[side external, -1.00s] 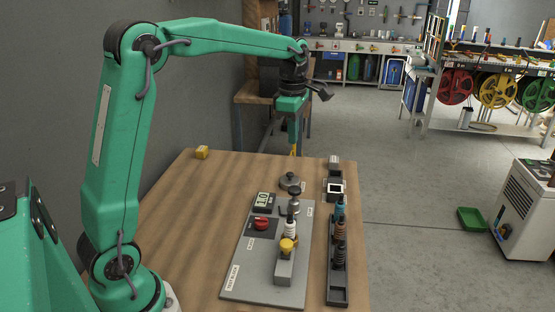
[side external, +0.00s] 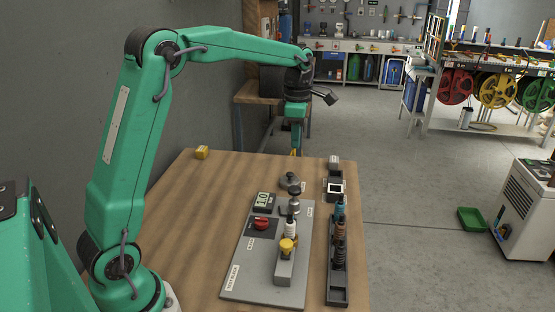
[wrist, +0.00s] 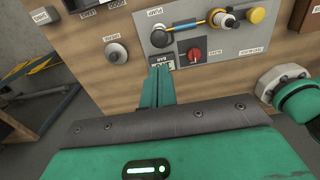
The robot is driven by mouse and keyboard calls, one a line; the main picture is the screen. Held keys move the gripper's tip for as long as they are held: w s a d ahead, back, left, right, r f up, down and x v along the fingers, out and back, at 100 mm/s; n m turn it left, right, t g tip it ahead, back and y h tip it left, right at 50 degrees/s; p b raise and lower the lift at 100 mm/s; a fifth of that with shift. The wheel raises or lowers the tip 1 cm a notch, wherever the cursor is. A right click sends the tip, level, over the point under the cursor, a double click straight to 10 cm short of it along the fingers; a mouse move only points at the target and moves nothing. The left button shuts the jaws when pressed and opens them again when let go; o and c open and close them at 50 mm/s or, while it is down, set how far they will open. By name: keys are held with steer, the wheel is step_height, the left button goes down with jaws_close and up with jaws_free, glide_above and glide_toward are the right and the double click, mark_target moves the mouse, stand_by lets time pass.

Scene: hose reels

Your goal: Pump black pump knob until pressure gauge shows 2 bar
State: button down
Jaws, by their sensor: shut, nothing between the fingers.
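The black pump knob (wrist: 160,38) is at the end of a shaft by the PUMP label on the grey board in the wrist view; in the side view it is the dark knob (side external: 294,200) at the board's far end. The pressure gauge (wrist: 161,61) is a small display marked BAR, partly hidden by my fingers. It also shows in the side view (side external: 263,200), its digits too small to read surely. My gripper (wrist: 159,70) is shut and empty, apart from the knob. In the side view, my gripper (side external: 294,152) hangs above and beyond the board.
The board (side external: 252,283) also bears a red knob (side external: 262,223) and a yellow knob (side external: 288,245). A round grey knob (side external: 290,181) stands just beyond it. A dark rack (side external: 338,298) with several handles lies right of the board. A yellow block (side external: 202,152) is far left; table between is clear.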

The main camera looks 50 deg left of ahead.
mark_target(294, 189)
step_height(294, 189, down, 13)
steer(key=shift+f, duration=0.1)
stand_by(0.6)
steer(key=shift+f, duration=0.1)
steer(key=shift+f, duration=1.35)
steer(key=shift+r, duration=0.1)
step_height(294, 189, up, 14)
steer(key=shift+r, duration=0.15)
stand_by(1.1)
